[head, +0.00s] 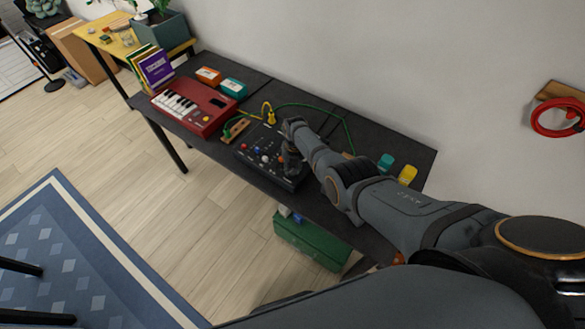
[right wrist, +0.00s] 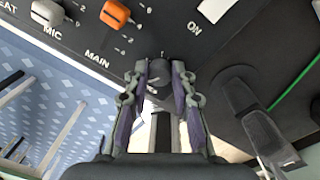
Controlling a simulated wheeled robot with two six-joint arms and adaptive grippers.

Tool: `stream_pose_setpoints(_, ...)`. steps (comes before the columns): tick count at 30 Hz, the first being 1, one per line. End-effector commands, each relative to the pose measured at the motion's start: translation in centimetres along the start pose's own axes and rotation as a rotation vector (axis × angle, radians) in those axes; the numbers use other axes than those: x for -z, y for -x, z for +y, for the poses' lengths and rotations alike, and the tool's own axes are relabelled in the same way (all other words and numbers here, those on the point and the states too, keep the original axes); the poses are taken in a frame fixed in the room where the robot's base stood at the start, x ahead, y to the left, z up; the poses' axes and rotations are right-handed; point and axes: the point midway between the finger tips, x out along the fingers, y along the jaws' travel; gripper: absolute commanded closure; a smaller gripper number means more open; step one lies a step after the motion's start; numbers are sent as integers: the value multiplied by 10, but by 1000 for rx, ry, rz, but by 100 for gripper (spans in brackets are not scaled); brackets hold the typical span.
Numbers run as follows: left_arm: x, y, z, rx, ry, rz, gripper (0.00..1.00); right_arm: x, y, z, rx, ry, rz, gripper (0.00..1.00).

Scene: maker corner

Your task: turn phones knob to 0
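The black mixer (head: 250,160) lies on the dark desk, with small white, red, blue and orange knobs on top. My right gripper (head: 291,160) points down over its right part, and the arm hides that area. In the right wrist view, a dark knob (right wrist: 159,72) with a pale pointer mark sits between the two fingertips of my right gripper (right wrist: 160,76). The fingers appear to press on its two sides. Its name label is hidden, so I take it as the phones knob by its place near MAIN. My left gripper is not in view.
An orange knob (right wrist: 115,14) marked MAIN and a grey MIC knob (right wrist: 47,13) are close by. A red keyboard (head: 195,105) stands left of the mixer. A green cable (head: 318,107) runs behind it. Teal (head: 386,162) and yellow (head: 407,175) items stand at the right.

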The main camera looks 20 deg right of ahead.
Motion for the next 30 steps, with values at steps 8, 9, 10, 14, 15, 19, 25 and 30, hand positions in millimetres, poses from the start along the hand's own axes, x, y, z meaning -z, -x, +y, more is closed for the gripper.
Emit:
stream_pose_setpoints(8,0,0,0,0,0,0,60,0,0,0,0,-1,0,53)
stream_pose_setpoints(9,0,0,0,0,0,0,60,0,0,0,0,-1,0,53)
stream_pose_setpoints(10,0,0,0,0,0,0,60,0,0,0,0,-1,0,53)
stream_pose_setpoints(14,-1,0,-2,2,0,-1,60,0,1,0,0,-1,-1,53)
stream_pose_setpoints(15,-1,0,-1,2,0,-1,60,-1,2,0,-1,-1,-2,53)
stream_pose_setpoints(19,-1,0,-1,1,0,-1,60,-2,13,1,-1,-1,-3,53)
stream_pose_setpoints(25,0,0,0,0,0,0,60,-1,48,1,-2,-1,-5,53)
stream_pose_setpoints(30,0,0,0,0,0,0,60,0,88,0,-1,-1,-3,53)
